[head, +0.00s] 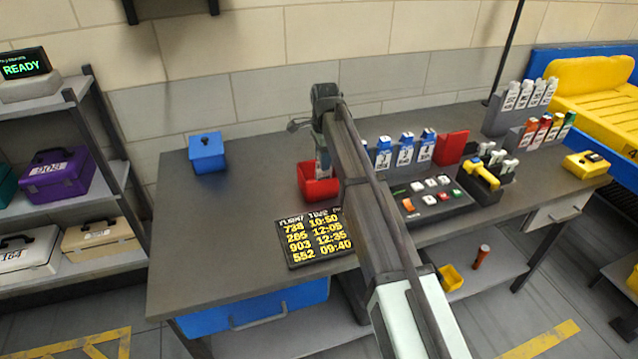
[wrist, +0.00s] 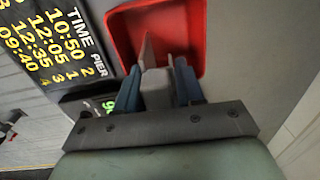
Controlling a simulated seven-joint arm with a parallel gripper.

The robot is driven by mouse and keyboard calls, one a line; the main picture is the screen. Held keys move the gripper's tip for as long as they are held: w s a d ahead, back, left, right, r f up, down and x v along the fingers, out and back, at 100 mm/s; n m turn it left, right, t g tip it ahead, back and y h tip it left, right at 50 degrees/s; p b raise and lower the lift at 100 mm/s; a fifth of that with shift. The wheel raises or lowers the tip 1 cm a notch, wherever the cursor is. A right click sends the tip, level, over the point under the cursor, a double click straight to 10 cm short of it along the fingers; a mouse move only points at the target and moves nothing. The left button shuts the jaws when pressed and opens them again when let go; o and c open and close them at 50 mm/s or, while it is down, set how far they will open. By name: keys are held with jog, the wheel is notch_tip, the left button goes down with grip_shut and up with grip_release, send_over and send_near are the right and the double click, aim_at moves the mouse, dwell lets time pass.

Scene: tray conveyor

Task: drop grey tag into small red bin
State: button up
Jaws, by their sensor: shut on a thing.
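The small red bin (head: 319,189) stands on the grey desk, left of the middle; it also shows in the wrist view (wrist: 193,16). My gripper (wrist: 158,82) is over the bin, pointing down toward its opening. Its two blue fingers are shut on the grey tag (wrist: 155,84), whose far end reaches over the inside of the bin. In the head view my arm and gripper hide most of the tag and part of the bin. I cannot tell how far the tag is from the bin's floor.
A black flight board (head: 312,239) lies in front of the bin. A blue lidded box (head: 208,153) stands at the back left. Blue-topped tags (head: 405,150), a red block (head: 450,147) and a button panel (head: 430,197) are to the right. The desk's left part is clear.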

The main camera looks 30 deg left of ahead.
jog(key=o, duration=1.1)
jog(key=shift+o, duration=0.2)
jog(key=shift+r, duration=0.1)
notch_tip(320, 180, up, 14)
jog(key=shift+s+d+f, duration=0.2)
jog(key=shift+s+d, duration=0.15)
